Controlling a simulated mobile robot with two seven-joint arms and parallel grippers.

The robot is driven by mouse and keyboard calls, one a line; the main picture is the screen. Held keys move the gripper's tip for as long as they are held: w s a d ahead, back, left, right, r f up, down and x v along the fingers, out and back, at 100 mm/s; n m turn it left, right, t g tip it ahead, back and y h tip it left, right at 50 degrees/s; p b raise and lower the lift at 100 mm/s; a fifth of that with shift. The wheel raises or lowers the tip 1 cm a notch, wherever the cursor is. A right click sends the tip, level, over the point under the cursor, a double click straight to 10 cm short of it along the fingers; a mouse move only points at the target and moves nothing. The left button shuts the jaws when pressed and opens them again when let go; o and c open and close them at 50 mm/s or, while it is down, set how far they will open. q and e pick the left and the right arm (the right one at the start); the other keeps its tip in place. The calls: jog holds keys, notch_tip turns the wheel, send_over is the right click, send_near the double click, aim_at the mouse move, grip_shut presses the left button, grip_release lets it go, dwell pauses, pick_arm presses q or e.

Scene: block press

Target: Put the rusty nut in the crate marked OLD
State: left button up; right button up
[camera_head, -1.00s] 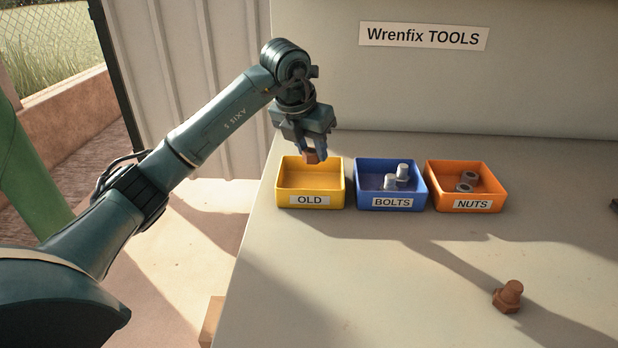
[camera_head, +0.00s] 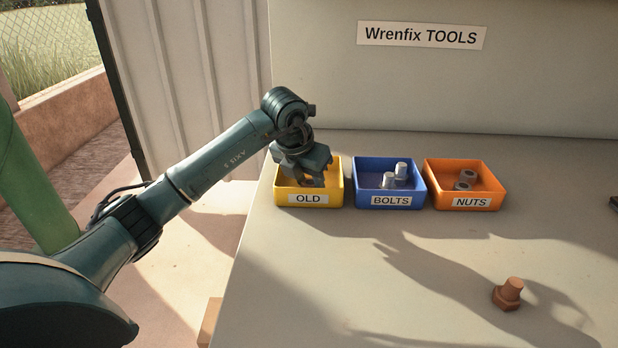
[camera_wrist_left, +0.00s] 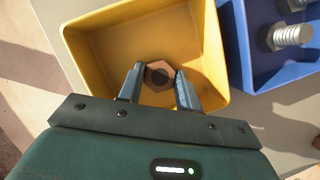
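The rusty nut (camera_wrist_left: 160,76) is brown and six-sided, with a dark hole. In the left wrist view it sits between the fingertips of my left gripper (camera_wrist_left: 159,80), which look shut on it. My left gripper (camera_head: 312,182) reaches down into the yellow crate marked OLD (camera_head: 308,199), at the left of the row of crates. The nut is low inside this crate (camera_wrist_left: 100,62); I cannot tell whether it touches the floor. In the head view the gripper mostly hides the nut. My right gripper is not in view.
A blue BOLTS crate (camera_head: 391,201) with silver bolts stands right of OLD, then an orange NUTS crate (camera_head: 473,203) with grey nuts. A rusty bolt (camera_head: 508,294) stands on the front right of the bench (camera_head: 400,300). A dark object (camera_head: 613,203) shows at the right edge.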

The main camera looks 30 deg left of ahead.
pick_arm(q)
jog(key=o, duration=0.4)
jog(key=shift+c, duration=0.2)
jog(key=shift+s+r, duration=0.1)
jog(key=shift+r, duration=0.4)
jog(key=v, duration=1.1)
jog(key=shift+r+p, duration=0.2)
jog(key=shift+p, duration=0.25)
jog(key=shift+s, duration=0.1)
